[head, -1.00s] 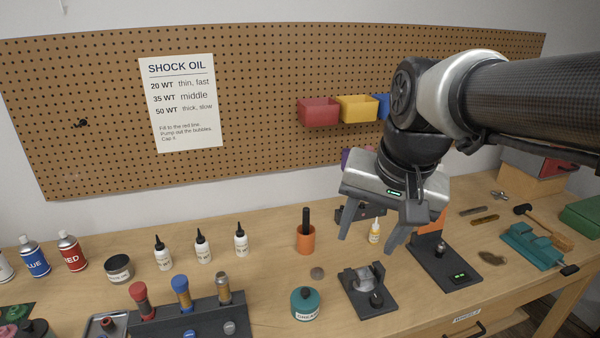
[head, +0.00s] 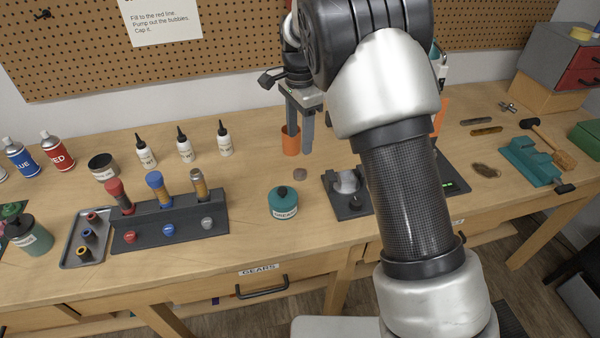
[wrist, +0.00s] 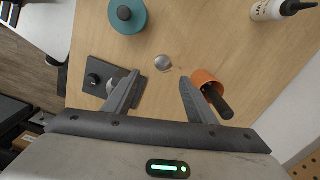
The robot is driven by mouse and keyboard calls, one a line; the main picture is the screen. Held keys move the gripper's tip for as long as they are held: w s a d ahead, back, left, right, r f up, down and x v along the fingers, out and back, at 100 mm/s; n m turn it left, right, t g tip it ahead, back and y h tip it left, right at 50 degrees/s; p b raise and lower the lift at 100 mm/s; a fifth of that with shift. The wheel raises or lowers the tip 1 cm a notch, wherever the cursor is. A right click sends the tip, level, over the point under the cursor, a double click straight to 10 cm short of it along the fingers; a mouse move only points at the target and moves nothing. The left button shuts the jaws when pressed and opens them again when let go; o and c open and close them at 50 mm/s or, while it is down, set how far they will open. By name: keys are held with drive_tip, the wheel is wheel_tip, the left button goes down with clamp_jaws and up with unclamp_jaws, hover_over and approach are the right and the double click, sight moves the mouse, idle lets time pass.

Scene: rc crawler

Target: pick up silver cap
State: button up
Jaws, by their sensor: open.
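My gripper (head: 299,138) is open and empty above the bench, to the right of and behind the rack. The wrist view also shows my gripper (wrist: 160,78) with its two fingers spread. A small round grey disc (wrist: 163,63) lies on the bench just beyond the fingertips there; it also shows in the head view (head: 299,174).
A teal grease jar (head: 284,203) stands between the rack and a dark fixture (head: 335,188). An orange cup (head: 290,143) stands behind my gripper. White bottles (head: 185,147) stand behind the rack. Bare bench lies between the rack and the jar.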

hover_over(300, 172)
drive_tip(key=f, duration=0.7)
drive_tip(key=shift+s+f, duration=0.3)
drive_tip(key=shift+s, duration=0.1)
drive_tip(key=f, duration=0.5)
drive_tip(key=shift+w, duration=0.4)
drive_tip(key=c, duration=1.1)
